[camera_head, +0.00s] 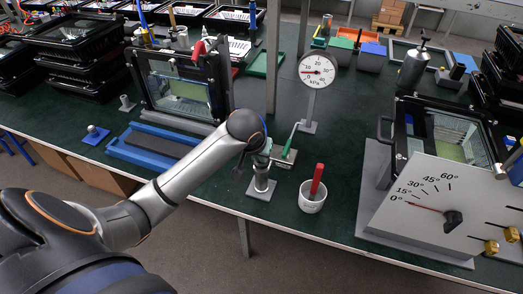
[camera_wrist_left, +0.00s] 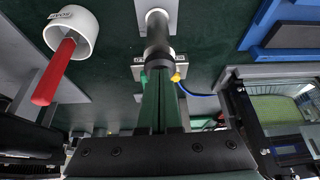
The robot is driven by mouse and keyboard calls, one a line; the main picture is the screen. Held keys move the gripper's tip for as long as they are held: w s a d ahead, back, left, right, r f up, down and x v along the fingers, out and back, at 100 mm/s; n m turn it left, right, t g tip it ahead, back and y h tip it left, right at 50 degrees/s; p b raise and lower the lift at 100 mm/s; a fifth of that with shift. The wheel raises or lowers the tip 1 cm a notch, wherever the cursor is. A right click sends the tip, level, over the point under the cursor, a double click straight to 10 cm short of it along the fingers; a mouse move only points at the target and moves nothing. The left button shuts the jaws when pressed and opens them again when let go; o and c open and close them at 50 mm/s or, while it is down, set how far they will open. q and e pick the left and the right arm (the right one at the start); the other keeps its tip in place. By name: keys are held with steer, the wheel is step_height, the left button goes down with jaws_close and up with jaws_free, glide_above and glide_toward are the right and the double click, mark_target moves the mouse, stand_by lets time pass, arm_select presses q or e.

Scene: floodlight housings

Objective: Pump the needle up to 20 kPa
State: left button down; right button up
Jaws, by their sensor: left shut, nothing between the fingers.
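The round white kPa gauge (camera_head: 318,70) stands upright on a post. Its red needle lies on the left side of the dial; the exact reading is too small to tell. A small metal pump (camera_head: 261,184) stands on a grey base plate in front of the gauge. My left gripper (camera_head: 264,158) is shut and empty at the top of the pump, its arm coming from the left. In the left wrist view, the shut fingers (camera_wrist_left: 162,95) point at a dark upright cylinder. I cannot tell whether they touch it. My right gripper is out of view.
A white cup (camera_head: 312,204) with a red stick stands right of the pump; the cup also shows in the left wrist view (camera_wrist_left: 85,28). An angle dial panel (camera_head: 420,225) is at right. A blue tray (camera_head: 118,150) and a glazed housing (camera_head: 150,75) are at left.

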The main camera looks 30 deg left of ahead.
arm_select(q)
steer(key=s, duration=0.2)
steer(key=s+p, duration=0.1)
steer(key=shift+d+r, duration=0.35)
steer(key=shift+d, duration=0.05)
steer(key=v, duration=1.2)
steer(key=shift+r, duration=0.25)
stand_by(0.9)
